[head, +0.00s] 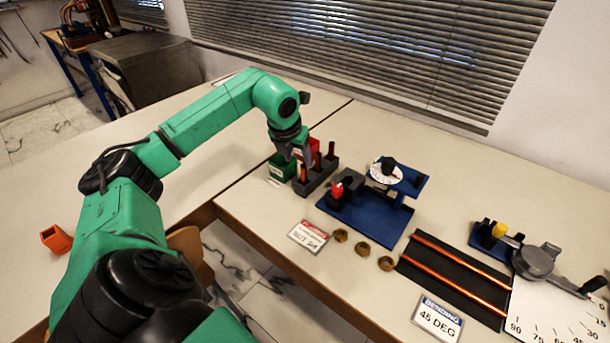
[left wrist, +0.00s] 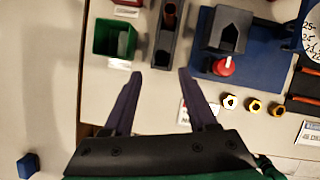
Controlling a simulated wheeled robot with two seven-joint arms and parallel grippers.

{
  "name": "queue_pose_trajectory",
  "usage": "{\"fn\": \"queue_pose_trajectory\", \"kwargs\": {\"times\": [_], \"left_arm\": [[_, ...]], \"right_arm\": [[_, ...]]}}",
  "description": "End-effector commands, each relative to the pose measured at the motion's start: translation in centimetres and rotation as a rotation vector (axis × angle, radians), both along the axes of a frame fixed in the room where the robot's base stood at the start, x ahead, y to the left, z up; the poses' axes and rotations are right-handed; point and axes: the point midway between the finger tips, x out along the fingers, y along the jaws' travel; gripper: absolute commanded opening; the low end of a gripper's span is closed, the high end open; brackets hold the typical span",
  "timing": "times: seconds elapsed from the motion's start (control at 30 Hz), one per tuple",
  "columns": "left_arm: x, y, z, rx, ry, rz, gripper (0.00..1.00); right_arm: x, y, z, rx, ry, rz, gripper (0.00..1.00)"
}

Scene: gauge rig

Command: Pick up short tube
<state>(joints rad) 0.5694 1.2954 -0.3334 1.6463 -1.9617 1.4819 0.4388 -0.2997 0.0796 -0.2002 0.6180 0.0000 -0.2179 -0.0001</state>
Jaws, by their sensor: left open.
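Short reddish-brown tubes (head: 331,150) stand upright in a dark rack (head: 318,182) at the middle of the table in the head view. In the left wrist view the rack (left wrist: 165,48) lies ahead of the fingertips, with a tube (left wrist: 169,14) near its far end. My left gripper (head: 300,158) is over the rack area, pointing down, and partly hides the tubes. In the left wrist view its two fingers (left wrist: 160,75) are apart with nothing between them. I cannot tell its exact height above the rack. My right gripper is not in view.
A green bin (head: 280,170) and a red bin (head: 313,146) stand beside the rack. A blue fixture (head: 375,226) with a red knob (head: 337,190) is to the right. Brass nuts (head: 362,249), long copper tubes (head: 462,258) and a bending gauge (head: 540,262) lie farther right.

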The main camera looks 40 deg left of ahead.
Motion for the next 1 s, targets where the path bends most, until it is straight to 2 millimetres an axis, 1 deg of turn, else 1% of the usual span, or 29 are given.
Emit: {"fn": "queue_pose_trajectory", "kwargs": {"times": [0.03,0.1,0.17,0.27,0.37,0.43,0.5,0.67,0.7,0.77,0.8,0.83,0.87,1.0], "left_arm": [[0.4,0.0,-0.9,-0.003,0.003,-0.001,0.58],[0.9,0.2,-2.0,-0.004,0.001,0.000,0.58],[1.2,0.2,-2.7,-0.004,0.000,-0.002,0.58],[1.7,0.2,-3.9,-0.005,0.002,-0.004,0.58],[2.5,0.3,-5.7,-0.006,0.002,-0.002,0.58],[3.0,0.5,-6.9,-0.006,0.000,-0.002,0.58],[3.2,0.6,-7.6,-0.003,-0.001,-0.003,0.58],[3.2,0.6,-7.7,-0.002,-0.002,-0.004,0.58],[3.2,0.6,-7.7,-0.002,-0.002,-0.004,0.54],[3.2,0.6,-7.7,-0.002,-0.002,-0.004,0.31],[3.2,0.6,-7.7,-0.002,-0.002,-0.004,0.16],[3.2,0.6,-7.7,-0.002,-0.002,-0.004,0.04],[3.2,0.6,-7.7,-0.002,-0.002,-0.004,0.00],[3.2,0.6,-7.7,-0.002,-0.003,-0.004,0.00]], "right_arm": [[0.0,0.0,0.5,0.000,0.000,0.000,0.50],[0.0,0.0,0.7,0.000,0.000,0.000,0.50],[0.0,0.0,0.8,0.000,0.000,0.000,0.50],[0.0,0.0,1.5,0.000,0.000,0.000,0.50],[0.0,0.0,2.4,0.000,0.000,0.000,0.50],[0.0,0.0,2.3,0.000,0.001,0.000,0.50],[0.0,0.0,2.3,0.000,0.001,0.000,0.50],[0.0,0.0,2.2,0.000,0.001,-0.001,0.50],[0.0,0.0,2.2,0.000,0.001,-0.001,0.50],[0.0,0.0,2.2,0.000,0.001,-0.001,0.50],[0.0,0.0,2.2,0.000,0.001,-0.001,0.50],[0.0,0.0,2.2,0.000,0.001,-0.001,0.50],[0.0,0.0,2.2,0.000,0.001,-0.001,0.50],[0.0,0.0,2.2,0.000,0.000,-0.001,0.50]]}}
